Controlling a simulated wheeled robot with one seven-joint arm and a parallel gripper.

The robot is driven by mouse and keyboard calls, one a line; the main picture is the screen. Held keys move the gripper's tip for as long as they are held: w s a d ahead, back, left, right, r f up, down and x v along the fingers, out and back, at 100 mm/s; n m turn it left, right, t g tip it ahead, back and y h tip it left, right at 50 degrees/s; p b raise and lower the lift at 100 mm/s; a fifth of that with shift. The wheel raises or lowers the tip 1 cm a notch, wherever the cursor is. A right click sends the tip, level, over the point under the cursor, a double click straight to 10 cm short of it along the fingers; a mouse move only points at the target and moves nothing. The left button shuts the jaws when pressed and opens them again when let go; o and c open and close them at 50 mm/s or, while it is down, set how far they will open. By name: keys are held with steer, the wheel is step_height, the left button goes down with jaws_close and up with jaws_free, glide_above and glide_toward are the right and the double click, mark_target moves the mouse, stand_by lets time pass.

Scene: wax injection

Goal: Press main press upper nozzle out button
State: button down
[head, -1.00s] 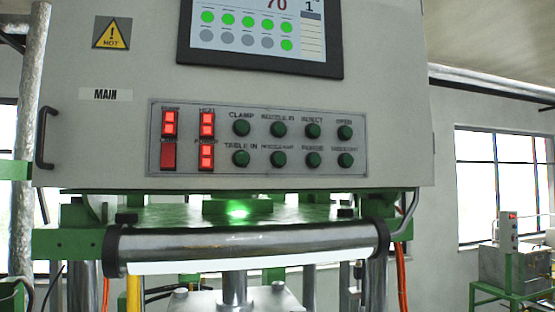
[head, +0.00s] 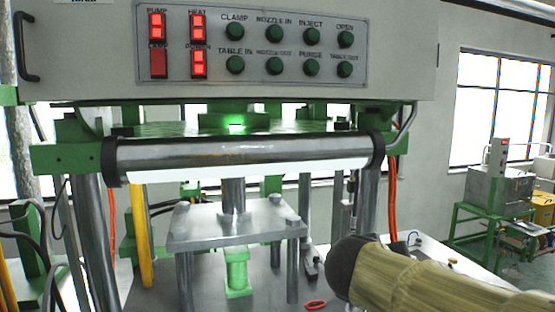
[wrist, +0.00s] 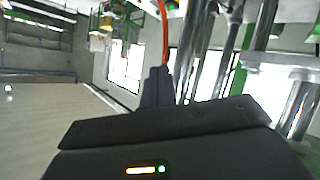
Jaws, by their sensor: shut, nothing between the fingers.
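The main press control panel (head: 300,45) shows in the head view on the grey cabinet, with two rows of dark green round buttons. The nozzle out button (head: 274,66) is in the lower row, second from left, below the nozzle in button (head: 275,32). Its small label is blurred. My gripper (wrist: 157,86) shows in the wrist view as dark fingers, shut and empty, well apart from any button. In the head view only my arm shows at the lower right, below the panel; the gripper cannot be made out there. No button shows clearly in the wrist view.
A polished horizontal roller (head: 245,150) juts out below the panel. A metal plate (head: 235,225) on posts stands beneath it. An orange hose (head: 392,200) hangs at the right. A red-handled tool (head: 315,305) lies on the base. The space before the panel is clear.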

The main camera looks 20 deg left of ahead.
mark_target(280, 67)
steer(key=s+a+r+m+t+y, duration=0.1)
steer(key=s+a+r+t, duration=0.2)
steer(key=r, duration=0.6)
steer(key=s+a+r+m+t+y, duration=0.1)
steer(key=a+r+t, duration=0.2)
steer(key=a+r, duration=0.4)
steer(key=s+r+m+t, duration=0.2)
steer(key=s+r, duration=0.3)
steer(key=r, duration=0.4)
steer(key=s+a+r+m+t+y, duration=0.1)
steer(key=s+r+t, duration=0.2)
steer(key=s+r, duration=0.2)
step_height(280, 67, up, 4)
steer(key=shift+a+f+m, duration=0.15)
steer(key=shift+a+m, duration=0.15)
steer(key=shift+m, duration=0.1)
steer(key=w+a+p, duration=0.2)
steer(key=w, duration=0.1)
steer(key=w+a+p, duration=0.3)
steer(key=shift+a+f, duration=0.1)
steer(key=shift+a, duration=0.05)
steer(key=shift+w+a, duration=0.25)
steer(key=shift+a, duration=0.05)
steer(key=shift+d, duration=0.15)
